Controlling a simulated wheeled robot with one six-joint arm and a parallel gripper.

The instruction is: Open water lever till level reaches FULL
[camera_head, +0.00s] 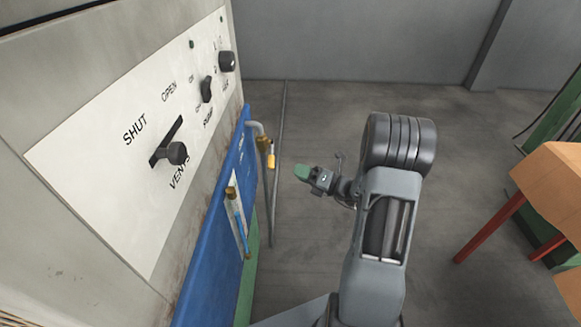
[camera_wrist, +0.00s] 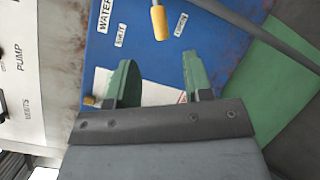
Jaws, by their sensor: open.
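The yellow-handled water lever (camera_head: 271,161) hangs on a grey pipe by the blue panel (camera_head: 214,228) in the head view. In the wrist view the yellow lever (camera_wrist: 159,22) points down between two small labels; the left one seems to read SHUT, beside the word WATER. The level gauge (camera_head: 240,220) is a blue tube with yellow fittings on a white plate; its level marks are too small to read. My gripper (camera_head: 303,172) is right of the lever. In the wrist view its green fingers (camera_wrist: 158,76) are apart and empty, with the lever beyond them.
A white control panel (camera_head: 92,163) at left carries black knobs marked VENTS and PUMP. A grey pipe (camera_head: 272,205) runs down beside the blue panel. An orange-brown object (camera_head: 553,180) with red legs stands at right. The grey floor (camera_head: 320,115) behind the gripper is clear.

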